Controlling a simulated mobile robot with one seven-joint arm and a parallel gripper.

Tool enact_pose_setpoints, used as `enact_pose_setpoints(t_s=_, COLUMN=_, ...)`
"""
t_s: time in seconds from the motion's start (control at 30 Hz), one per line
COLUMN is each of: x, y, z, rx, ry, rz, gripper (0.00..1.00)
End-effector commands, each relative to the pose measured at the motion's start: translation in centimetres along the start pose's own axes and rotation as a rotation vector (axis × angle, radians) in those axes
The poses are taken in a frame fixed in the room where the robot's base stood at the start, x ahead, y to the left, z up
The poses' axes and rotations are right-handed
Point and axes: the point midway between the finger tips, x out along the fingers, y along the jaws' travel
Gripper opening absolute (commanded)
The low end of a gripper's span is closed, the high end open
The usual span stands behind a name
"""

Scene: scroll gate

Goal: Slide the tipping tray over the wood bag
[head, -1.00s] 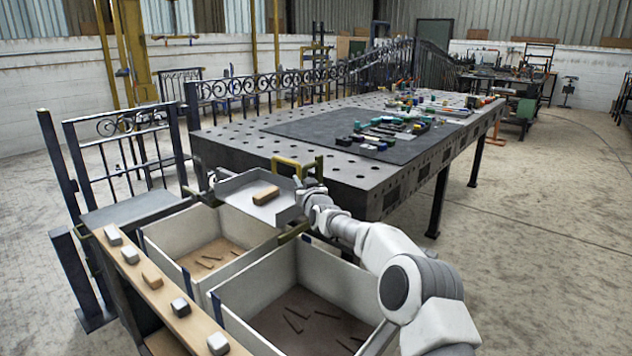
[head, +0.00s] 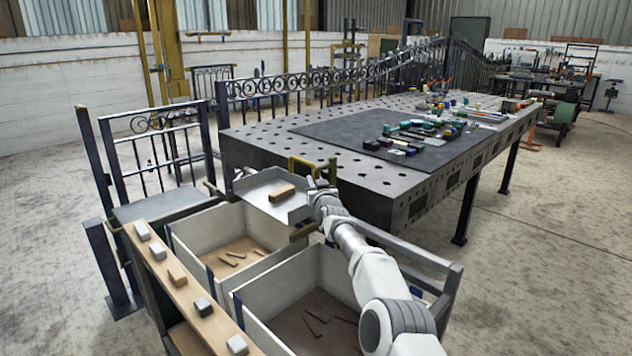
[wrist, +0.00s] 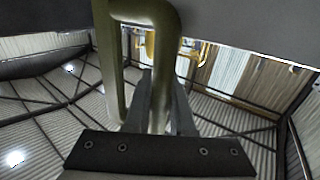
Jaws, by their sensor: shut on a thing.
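The tipping tray (head: 258,187) is a shallow grey metal tray at the far end of the two bins, with one tan wood block (head: 282,193) lying on it. An olive-yellow handle (head: 301,163) stands at its right side. My gripper (head: 318,183) is at this handle. In the wrist view my gripper (wrist: 160,85) is shut on the olive handle (wrist: 166,30). The left bin (head: 190,240) has a light tan floor and the right bin (head: 255,318) a dark brown one; both hold a few thin sticks. I cannot tell which is the wood bag.
A wooden ledge (head: 188,290) with several small tan and grey blocks runs along the left of the bins. A large perforated steel table (head: 262,150) with many small parts stands just behind the tray. A dark gate (head: 160,155) stands at the left. Open floor lies right.

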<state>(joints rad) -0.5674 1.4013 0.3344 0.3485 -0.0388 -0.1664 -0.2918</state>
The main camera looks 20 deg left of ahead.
Motion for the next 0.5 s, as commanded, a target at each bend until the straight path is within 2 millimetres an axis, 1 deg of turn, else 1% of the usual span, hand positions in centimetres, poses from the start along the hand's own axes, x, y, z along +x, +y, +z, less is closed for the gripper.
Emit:
enact_pose_setpoints(t_s=0.03, x=0.0, y=0.49, z=-0.12, rx=-0.001, ry=0.004, rz=0.006, gripper=0.0)
enact_pose_setpoints(t_s=0.1, x=0.0, y=0.47, z=-0.13, rx=-0.001, ry=0.004, rz=0.006, gripper=0.0)
enact_pose_setpoints(t_s=0.13, x=0.0, y=0.46, z=-0.13, rx=-0.001, ry=0.004, rz=0.006, gripper=0.28)
enact_pose_setpoints(t_s=0.27, x=0.0, y=0.32, z=-0.13, rx=0.0, ry=0.003, rz=0.004, gripper=0.51)
enact_pose_setpoints(t_s=0.5, x=0.0, y=0.06, z=-0.1, rx=0.0, ry=0.002, rz=0.001, gripper=0.52)
